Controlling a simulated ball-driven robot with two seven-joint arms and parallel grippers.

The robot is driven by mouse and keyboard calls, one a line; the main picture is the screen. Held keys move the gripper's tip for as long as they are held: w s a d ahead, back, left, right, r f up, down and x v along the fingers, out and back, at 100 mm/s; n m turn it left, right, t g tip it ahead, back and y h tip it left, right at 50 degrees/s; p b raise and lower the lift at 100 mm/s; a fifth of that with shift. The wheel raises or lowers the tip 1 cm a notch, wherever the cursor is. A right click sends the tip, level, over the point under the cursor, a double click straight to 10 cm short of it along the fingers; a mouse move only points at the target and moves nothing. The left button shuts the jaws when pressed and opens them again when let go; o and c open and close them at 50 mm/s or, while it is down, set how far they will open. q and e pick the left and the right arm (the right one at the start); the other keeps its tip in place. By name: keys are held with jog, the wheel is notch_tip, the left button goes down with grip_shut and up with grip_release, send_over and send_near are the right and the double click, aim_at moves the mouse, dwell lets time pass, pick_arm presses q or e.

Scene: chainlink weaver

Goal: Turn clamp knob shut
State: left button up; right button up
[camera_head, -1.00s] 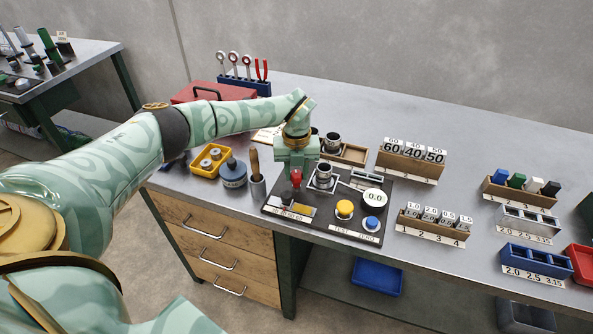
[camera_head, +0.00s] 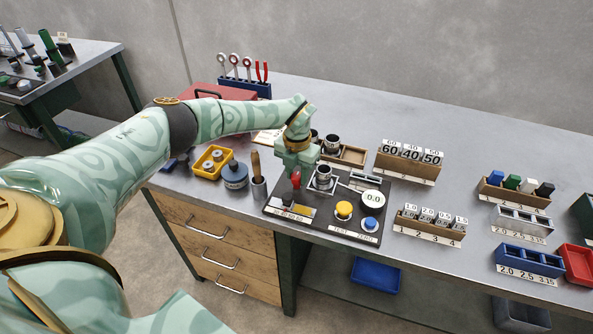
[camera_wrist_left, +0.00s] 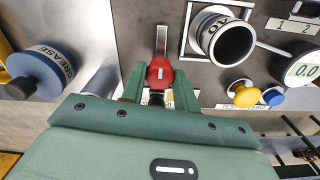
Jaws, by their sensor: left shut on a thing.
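The red clamp knob (camera_head: 296,179) is at the left side of the dark panel (camera_head: 378,185) on the bench. My left gripper (camera_head: 297,173) reaches down to it from above and is shut on it. In the left wrist view the knob (camera_wrist_left: 160,72) sits between the two green fingers (camera_wrist_left: 160,84), with a metal bar (camera_wrist_left: 161,40) beyond it. The lower part of the knob is partly hidden by the fingers. My right gripper does not show.
On the panel are a metal cup (camera_head: 323,173), a yellow button (camera_head: 344,209), a blue button (camera_head: 371,225) and a round 0.0 dial (camera_head: 373,198). A grease tin (camera_head: 234,175) and a holder with a wooden handle (camera_head: 256,162) stand close to the left.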

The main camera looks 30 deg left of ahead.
aim_at(297, 175)
pick_arm(q)
jog(key=m, duration=0.5)
jog(key=shift+m+p, duration=0.35)
jog(key=shift+m, duration=0.05)
jog(key=m, duration=0.5)
jog(key=shift+m, duration=0.3)
jog(key=o, duration=1)
jog(key=shift+c, duration=0.2)
jog(key=shift+r, duration=0.15)
notch_tip(297, 175, up, 16)
jog(key=p, duration=0.2)
jog(key=shift+p, duration=0.4)
jog(key=shift+d, duration=0.1)
